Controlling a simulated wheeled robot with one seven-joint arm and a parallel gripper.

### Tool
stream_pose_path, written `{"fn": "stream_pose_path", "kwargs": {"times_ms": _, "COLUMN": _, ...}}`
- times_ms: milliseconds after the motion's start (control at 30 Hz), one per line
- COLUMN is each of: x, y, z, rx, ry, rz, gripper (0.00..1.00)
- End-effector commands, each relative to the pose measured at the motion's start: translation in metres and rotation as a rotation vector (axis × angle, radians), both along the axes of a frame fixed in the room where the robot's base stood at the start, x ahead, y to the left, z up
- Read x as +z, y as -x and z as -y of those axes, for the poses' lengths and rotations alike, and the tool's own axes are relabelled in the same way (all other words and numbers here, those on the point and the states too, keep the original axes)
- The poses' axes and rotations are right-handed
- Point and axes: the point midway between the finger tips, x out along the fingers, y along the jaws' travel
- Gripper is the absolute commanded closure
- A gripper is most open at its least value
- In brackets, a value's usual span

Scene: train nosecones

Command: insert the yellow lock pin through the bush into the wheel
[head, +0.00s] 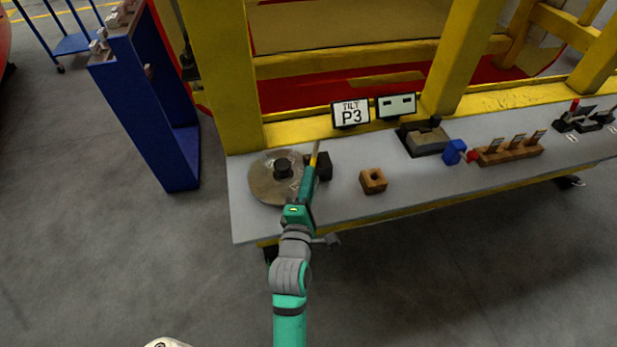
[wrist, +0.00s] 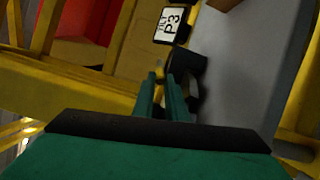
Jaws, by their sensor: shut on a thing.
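My gripper (head: 310,172) is shut on the slim yellow lock pin (head: 315,152), whose end sticks out past the fingertips, above the bench. In the wrist view my gripper (wrist: 163,84) shows its two green fingers close together, with a small yellow tip of the pin (wrist: 158,68) between them. I cannot make out the bush's hole.
A wooden block with a hole (head: 373,182) sits right of the gripper on the grey bench (head: 410,178). A sign reading P3 (head: 350,113) and yellow frame posts (head: 460,55) stand behind. A blue piece (head: 454,152) and a wooden rack (head: 510,150) are farther right.

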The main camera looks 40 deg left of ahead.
Motion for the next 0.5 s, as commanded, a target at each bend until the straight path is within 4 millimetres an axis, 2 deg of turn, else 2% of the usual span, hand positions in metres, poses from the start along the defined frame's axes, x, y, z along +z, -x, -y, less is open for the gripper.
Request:
{"fn": "stream_pose_path", "kwargs": {"times_ms": 67, "x": -0.0019, "y": 0.0001, "z": 0.0000, "rx": 0.000, "ry": 0.000, "rz": 0.001, "gripper": 1.00}}
{"fn": "stream_pose_path", "kwargs": {"times_ms": 100, "x": -0.0018, "y": 0.0000, "z": 0.0000, "rx": 0.000, "ry": 0.000, "rz": 0.000, "gripper": 0.79}}
{"fn": "stream_pose_path", "kwargs": {"times_ms": 133, "x": -0.0018, "y": 0.0001, "z": -0.0001, "rx": 0.000, "ry": 0.000, "rz": 0.000, "gripper": 0.72}}
{"fn": "stream_pose_path", "kwargs": {"times_ms": 500, "x": 0.0015, "y": 0.0000, "z": -0.0003, "rx": 0.000, "ry": 0.000, "rz": 0.001, "gripper": 0.70}}
